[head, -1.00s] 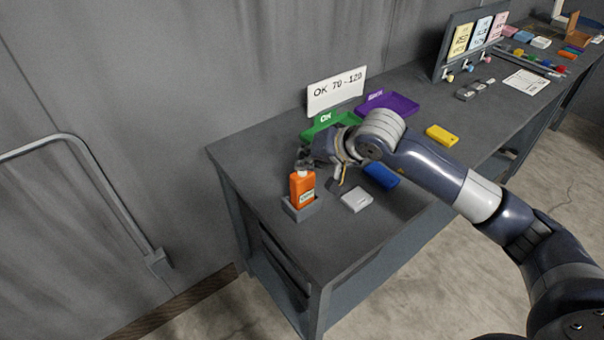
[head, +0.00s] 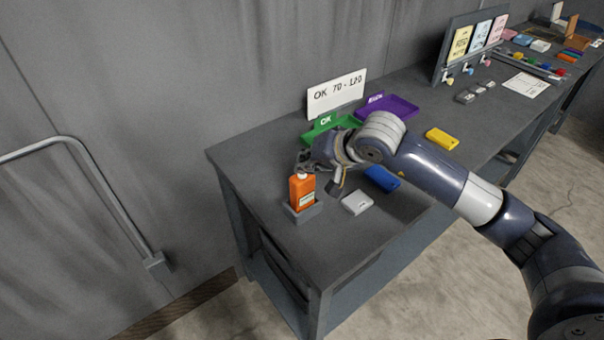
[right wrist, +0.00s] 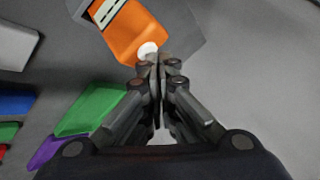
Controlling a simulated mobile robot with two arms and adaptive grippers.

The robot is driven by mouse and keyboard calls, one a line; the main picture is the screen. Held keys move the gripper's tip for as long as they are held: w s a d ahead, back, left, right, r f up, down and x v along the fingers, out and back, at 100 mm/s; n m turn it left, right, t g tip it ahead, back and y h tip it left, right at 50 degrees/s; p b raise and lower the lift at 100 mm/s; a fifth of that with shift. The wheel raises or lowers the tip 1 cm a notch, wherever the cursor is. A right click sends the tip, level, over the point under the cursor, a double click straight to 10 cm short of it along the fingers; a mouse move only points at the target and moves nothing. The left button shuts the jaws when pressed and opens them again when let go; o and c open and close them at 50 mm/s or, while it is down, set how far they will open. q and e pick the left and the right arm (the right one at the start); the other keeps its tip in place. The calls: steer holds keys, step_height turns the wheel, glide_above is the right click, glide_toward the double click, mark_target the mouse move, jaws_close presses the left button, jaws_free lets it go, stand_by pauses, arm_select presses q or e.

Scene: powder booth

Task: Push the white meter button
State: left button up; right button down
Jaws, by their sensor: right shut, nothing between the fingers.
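An orange meter (head: 301,192) stands upright in a grey holder (head: 304,213) near the left end of the bench. Its white button (head: 302,176) is on its top end and also shows in the right wrist view (right wrist: 147,50). My right gripper (head: 304,163) is shut and empty just above the top of the meter. In the right wrist view its closed fingertips (right wrist: 156,60) overlap the edge of the white button; I cannot tell whether they touch it. My left gripper is not in view.
Behind my right gripper are a green tray (head: 318,133), a purple tray (head: 393,106) and a sign (head: 337,92). Grey (head: 356,202), blue (head: 381,179) and yellow (head: 442,139) blocks lie on the bench (head: 262,150). The bench's front left corner is clear.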

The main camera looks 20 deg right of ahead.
steer(key=shift+r, duration=0.55)
step_height(320, 180, up, 6)
steer(key=shift+p, duration=0.9)
